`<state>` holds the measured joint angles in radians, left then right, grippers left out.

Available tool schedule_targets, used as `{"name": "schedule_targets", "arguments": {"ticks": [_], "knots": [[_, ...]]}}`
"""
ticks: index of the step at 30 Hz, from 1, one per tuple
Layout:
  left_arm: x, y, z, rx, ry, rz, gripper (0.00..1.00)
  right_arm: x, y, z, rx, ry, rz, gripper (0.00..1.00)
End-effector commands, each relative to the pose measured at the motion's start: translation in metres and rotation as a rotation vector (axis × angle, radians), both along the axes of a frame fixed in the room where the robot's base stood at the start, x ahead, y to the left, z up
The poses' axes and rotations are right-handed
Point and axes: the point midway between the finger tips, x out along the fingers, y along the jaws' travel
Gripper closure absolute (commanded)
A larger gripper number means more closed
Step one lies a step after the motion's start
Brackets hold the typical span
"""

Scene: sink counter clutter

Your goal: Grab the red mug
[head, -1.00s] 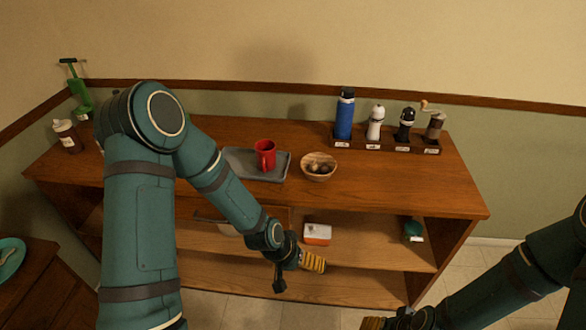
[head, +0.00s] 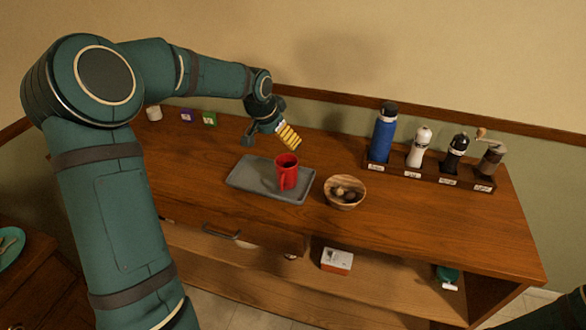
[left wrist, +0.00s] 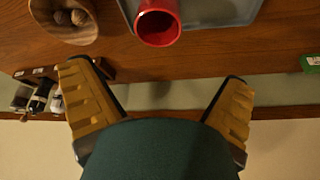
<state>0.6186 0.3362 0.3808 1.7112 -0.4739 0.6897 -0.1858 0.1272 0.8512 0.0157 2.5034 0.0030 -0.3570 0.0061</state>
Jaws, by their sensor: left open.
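The red mug (head: 287,176) stands upright on a grey tray (head: 243,183) on the wooden counter, its handle towards the front. My left gripper (head: 268,139) is open and empty, above the counter just behind the mug and higher than it. In the left wrist view the mug (left wrist: 158,22) is at the top centre, beyond the spread yellow-padded fingers (left wrist: 156,78) and not between them. My right gripper is out of view.
A wooden bowl (head: 345,192) with dark round items stands close to the right of the tray. A rack (head: 428,175) holds a blue bottle (head: 384,134) and several grinders at the back right. Small containers (head: 187,116) stand at the back left.

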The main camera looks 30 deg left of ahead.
Motion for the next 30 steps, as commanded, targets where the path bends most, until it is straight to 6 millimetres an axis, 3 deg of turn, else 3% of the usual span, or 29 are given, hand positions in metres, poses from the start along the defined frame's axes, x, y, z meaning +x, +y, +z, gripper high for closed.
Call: {"name": "schedule_targets", "arguments": {"ticks": [9,20,30], "knots": [[0.020,-0.003,-0.056,-0.004,0.004,-0.002,0.00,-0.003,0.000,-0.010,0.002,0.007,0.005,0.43],[0.031,-0.004,-0.085,-0.003,0.002,0.000,0.00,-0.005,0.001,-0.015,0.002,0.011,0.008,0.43],[0.043,-0.007,-0.125,-0.003,0.001,0.000,0.00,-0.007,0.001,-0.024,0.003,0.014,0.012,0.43]]}}
